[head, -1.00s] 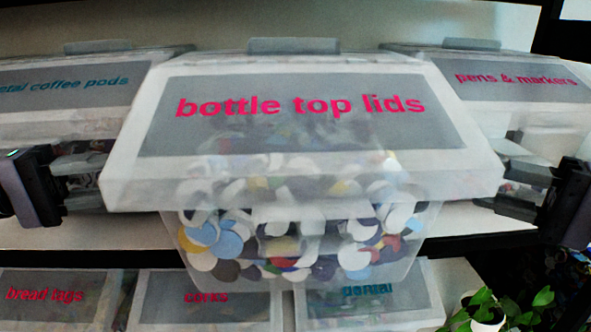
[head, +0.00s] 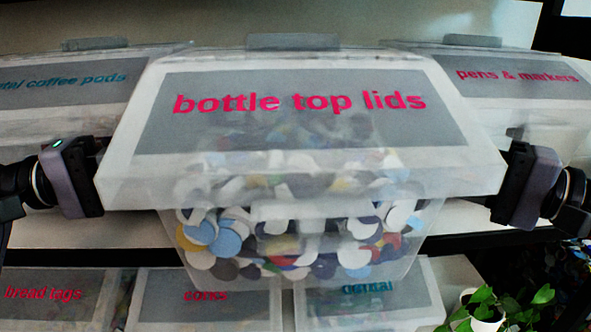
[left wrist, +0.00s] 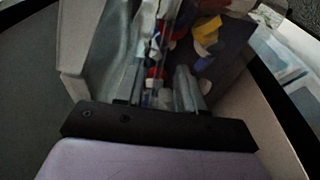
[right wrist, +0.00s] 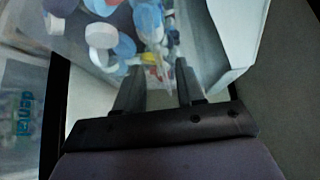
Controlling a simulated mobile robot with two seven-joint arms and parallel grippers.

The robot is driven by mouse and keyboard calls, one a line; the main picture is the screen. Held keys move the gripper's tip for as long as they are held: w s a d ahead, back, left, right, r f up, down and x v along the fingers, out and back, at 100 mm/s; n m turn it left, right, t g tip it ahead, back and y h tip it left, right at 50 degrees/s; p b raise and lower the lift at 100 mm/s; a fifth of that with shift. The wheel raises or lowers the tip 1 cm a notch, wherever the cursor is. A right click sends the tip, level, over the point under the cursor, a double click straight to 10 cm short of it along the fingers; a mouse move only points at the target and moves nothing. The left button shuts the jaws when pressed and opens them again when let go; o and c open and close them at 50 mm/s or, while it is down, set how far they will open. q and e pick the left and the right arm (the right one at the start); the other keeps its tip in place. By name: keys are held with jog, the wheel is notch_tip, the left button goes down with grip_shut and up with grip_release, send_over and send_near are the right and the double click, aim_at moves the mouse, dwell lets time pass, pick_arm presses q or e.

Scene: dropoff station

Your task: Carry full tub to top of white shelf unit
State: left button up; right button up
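The full tub (head: 300,225) is clear plastic with a pale lid labelled "bottle top lids" (head: 298,103). Coloured caps fill it, and it stands on the upper shelf in the middle of the head view. My left gripper (left wrist: 157,88) is at its left side and my right gripper (right wrist: 158,82) at its right side. In the head view the tub hides both pairs of fingertips. In the wrist views the fingers stand apart, with the tub's wall and caps close in front. I cannot tell whether they touch it. The top of the white shelf unit is not identifiable.
A coffee pods tub (head: 70,85) stands close on the left, a pens & markers tub (head: 515,80) close on the right. Labelled tubs fill the shelf below, including bread tags (head: 45,295) and dental (head: 368,290). A potted plant (head: 490,310) is at bottom right.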

pick_arm(q)
jog(key=shift+w+d, duration=0.2)
jog(key=shift+d, duration=0.5)
pick_arm(e)
jog(key=shift+w+a, duration=0.4)
jog(key=shift+a, duration=0.2)
pick_arm(q)
grip_shut()
pick_arm(e)
grip_shut()
pick_arm(q)
jog(key=shift+a+f, duration=0.1)
jog(key=shift+r, duration=0.25)
pick_arm(e)
jog(key=shift+d+r, duration=0.1)
jog(key=shift+r, duration=0.1)
